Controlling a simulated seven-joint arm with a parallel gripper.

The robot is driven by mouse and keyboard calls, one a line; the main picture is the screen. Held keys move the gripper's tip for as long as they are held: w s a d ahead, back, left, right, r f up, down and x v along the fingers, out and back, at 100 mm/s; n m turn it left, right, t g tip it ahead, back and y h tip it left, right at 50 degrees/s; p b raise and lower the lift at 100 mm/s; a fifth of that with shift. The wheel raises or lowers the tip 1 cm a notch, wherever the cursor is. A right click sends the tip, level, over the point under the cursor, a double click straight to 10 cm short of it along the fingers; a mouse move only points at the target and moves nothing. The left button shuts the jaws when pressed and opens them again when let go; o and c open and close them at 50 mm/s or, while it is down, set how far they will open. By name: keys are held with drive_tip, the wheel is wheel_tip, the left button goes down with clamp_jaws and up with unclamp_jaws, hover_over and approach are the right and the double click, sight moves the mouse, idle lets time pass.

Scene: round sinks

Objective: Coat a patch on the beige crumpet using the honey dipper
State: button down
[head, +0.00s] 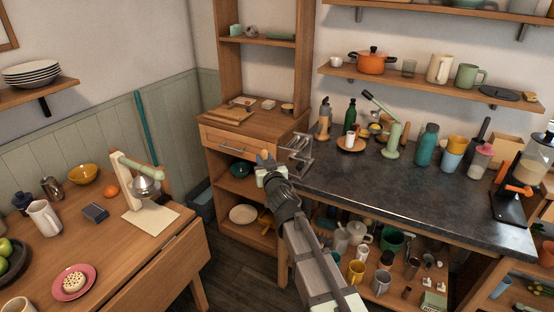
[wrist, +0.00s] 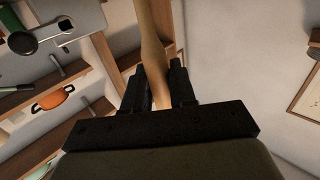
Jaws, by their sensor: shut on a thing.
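The beige crumpet (head: 74,281), with dark holes on top, lies on a pink plate (head: 91,272) on the wooden table at the lower left of the head view. My gripper (head: 268,172) is over the gap between this table and the dark counter, well to the right of the crumpet and apart from it. In the wrist view my gripper (wrist: 160,88) is shut on a light wooden handle (wrist: 154,48), which I take for the honey dipper. The handle runs out of the top of that view, and its dipping head cannot be made out.
A wooden shelf unit (head: 232,135) stands behind my gripper. The dark counter (head: 395,190) has a clear front half.

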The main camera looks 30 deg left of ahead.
drive_tip(key=s+a+f+n+g+y, duration=0.2)
drive_tip(key=s+a+g, duration=0.1)
drive_tip(key=s+a, duration=0.95)
drive_tip(key=s+a+f+n+g+y, duration=0.2)
drive_tip(key=s+a+n+g, duration=0.1)
drive_tip(key=s+a, duration=0.9)
drive_tip(key=s+a+r+n+g+y, duration=0.15)
drive_tip(key=s+a+g, duration=0.35)
drive_tip(key=s, duration=0.9)
drive_tip(key=s+a+n+g, duration=0.25)
drive_tip(key=s+a, duration=0.45)
drive_tip(key=s, duration=0.6)
drive_tip(key=shift+f, duration=3.85)
drive_tip(key=shift+s, duration=3.35)
drive_tip(key=shift+w, duration=3.25)
wheel_tip(320, 180, up, 8)
drive_tip(key=shift+s+d, duration=0.15)
